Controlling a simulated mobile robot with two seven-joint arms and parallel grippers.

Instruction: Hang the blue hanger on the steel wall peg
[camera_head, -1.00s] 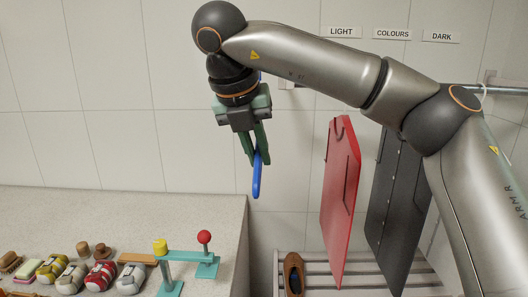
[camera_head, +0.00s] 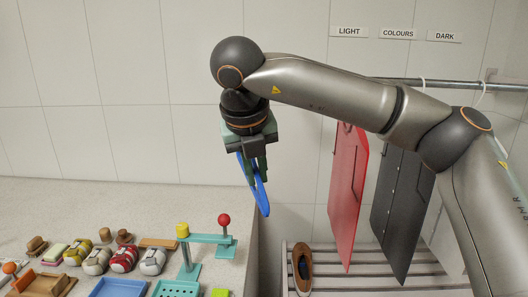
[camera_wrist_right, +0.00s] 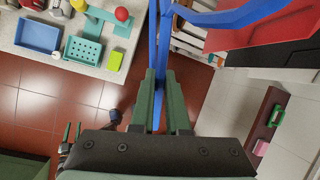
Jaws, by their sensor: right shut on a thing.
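The blue hanger (camera_head: 264,200) is held in my right gripper (camera_head: 257,178), which points down in the head view. The hanger hangs below the fingers and is seen nearly edge-on. In the right wrist view, the hanger (camera_wrist_right: 235,18) spreads out beyond the fingertips (camera_wrist_right: 160,85), and its blue shaft runs between the green fingers. I cannot make out the steel wall peg; my right arm covers part of the wall. Small green fingers of my left gripper (camera_wrist_right: 71,132) show at the lower left of the right wrist view, apart and empty.
The stone counter (camera_head: 150,200) at left holds a teal stand (camera_head: 205,238) and several small things.

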